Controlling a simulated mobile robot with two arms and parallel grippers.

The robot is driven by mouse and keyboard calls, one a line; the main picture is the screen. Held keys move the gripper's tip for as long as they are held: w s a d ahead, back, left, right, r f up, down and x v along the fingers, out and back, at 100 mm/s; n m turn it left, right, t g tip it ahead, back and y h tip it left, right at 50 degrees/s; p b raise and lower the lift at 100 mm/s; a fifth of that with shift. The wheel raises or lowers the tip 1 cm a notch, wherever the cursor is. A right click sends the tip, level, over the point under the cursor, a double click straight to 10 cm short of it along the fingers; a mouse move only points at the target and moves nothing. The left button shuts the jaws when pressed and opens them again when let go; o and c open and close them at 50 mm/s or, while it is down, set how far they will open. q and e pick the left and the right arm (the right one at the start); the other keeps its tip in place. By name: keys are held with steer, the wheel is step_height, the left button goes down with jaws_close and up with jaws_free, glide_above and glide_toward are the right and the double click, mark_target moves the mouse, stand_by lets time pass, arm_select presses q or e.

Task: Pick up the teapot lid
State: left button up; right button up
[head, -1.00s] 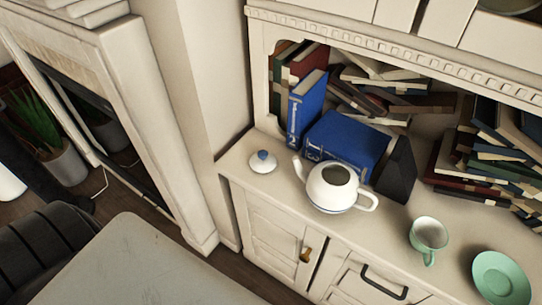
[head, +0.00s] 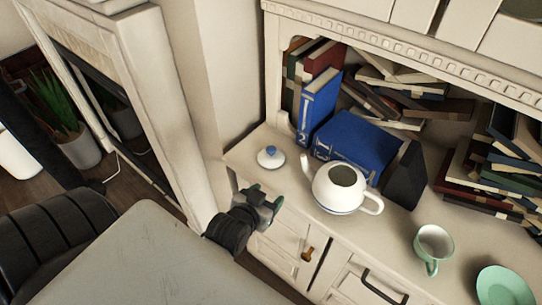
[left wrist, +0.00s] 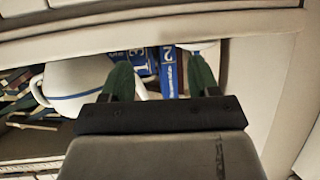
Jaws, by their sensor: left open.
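The teapot lid (head: 271,159), white with a blue knob, lies on the cabinet top left of the white teapot (head: 338,190), which stands upright with its top uncovered. My left gripper (head: 264,196) is open and empty, just in front of the cabinet's front edge, below the lid in the picture and apart from it. In the left wrist view, its two green fingers (left wrist: 160,78) are spread. The teapot (left wrist: 78,85) shows there at left, partly hidden by a finger. A white edge behind the right finger may be the lid; I cannot tell. My right gripper is not in view.
Blue books (head: 352,142) stand and lie behind the lid and teapot. A green cup (head: 434,243) and a green saucer (head: 503,287) are at right. A wall (head: 212,100) rises left of the lid. A pale tabletop (head: 150,260) is at front left.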

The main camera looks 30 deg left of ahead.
mark_target(269, 153)
arm_select(q)
steer(key=shift+w+a+r+n+t+y, duration=0.15)
steer(key=shift+w+a+n+t+y, duration=0.15)
steer(key=shift+w+a+t, duration=0.25)
steer(key=shift+w+a+r+n+t+y, duration=0.2)
steer(key=shift+w+a+t+y, duration=0.15)
steer(key=shift+t, duration=0.2)
steer(key=shift+w+a+r+n+t+y, duration=0.2)
steer(key=shift+w+a+n+t+y, duration=0.1)
steer(key=shift+a+t+y, duration=0.25)
steer(key=shift+w+a+r+n+t+y, duration=0.2)
steer(key=shift+w+a+n+t+y, duration=0.1)
steer(key=shift+a+t+y, duration=0.2)
steer(key=x, duration=0.5)
steer(key=shift+w+a+p, duration=0.25)
steer(key=shift+w+p, duration=0.05)
steer(key=shift+w, duration=0.05)
steer(key=x, duration=0.4)
steer(key=shift+w+a+p, duration=0.3)
steer(key=shift+p, duration=0.05)
steer(key=shift+c, duration=0.7)
steer(key=c, duration=0.9)
